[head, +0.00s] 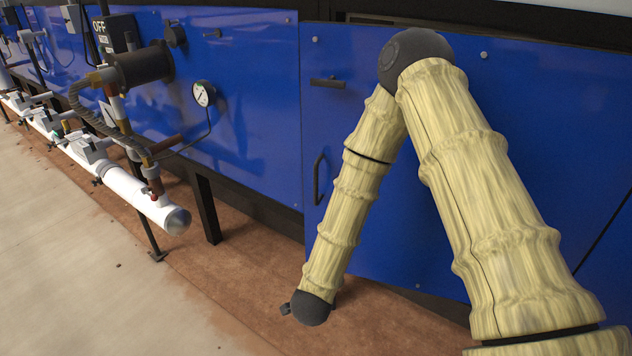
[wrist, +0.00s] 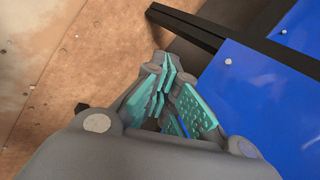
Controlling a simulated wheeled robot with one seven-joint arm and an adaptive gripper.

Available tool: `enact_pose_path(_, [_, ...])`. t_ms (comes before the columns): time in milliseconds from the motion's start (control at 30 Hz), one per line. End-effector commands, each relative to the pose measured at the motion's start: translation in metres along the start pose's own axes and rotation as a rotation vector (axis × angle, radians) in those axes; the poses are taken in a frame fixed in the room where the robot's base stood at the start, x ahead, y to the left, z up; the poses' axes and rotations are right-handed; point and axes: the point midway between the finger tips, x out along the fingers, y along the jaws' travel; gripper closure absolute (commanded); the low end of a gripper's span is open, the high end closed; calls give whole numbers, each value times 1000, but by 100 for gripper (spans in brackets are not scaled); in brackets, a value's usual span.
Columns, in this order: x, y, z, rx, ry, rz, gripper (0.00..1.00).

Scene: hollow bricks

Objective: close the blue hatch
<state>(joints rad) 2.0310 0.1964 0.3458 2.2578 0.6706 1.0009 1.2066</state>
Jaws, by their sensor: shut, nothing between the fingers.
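The blue hatch (head: 440,215) is the large blue panel on the right in the head view, with a dark pull handle (head: 319,180) near its left edge. In the head view my wrist is low, by the hatch's lower left, and the fingers are hidden. In the wrist view my gripper (wrist: 166,75) is shut and empty, its teal pads together. A blue panel with a bolt (wrist: 262,100) lies just right of the fingers; contact is unclear.
A fixed blue panel (head: 250,110) with a gauge (head: 204,93) is to the left. A white pipe (head: 130,187) with valves runs before it. A black bar (wrist: 230,45) crosses the wrist view's upper right. The brown floor strip (head: 225,275) looks clear.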

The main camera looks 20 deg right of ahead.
Motion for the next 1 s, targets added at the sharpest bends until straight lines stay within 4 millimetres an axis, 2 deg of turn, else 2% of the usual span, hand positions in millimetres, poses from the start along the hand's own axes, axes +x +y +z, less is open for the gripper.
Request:
enact_pose_path(33, [-19, -34, 9, 137, 12, -35, 100])
enact_pose_path(200, [-66, -118, 30, 619, 45, -131, 100])
enact_pose_path(400, [-132, -206, 47, 1173, 60, -225, 100])
enact_pose_path(500, [-165, -239, 52, 1413, 63, -259, 100])
enact_pose_path(633, [-199, -270, 56, 1654, 66, -290, 100])
enact_pose_path(800, [-224, -290, 59, 1830, 69, -310, 100])
enact_pose_path(900, [-226, -293, 59, 1864, 70, -314, 100])
enact_pose_path(1000, [-219, -294, 56, 1870, 72, -315, 100])
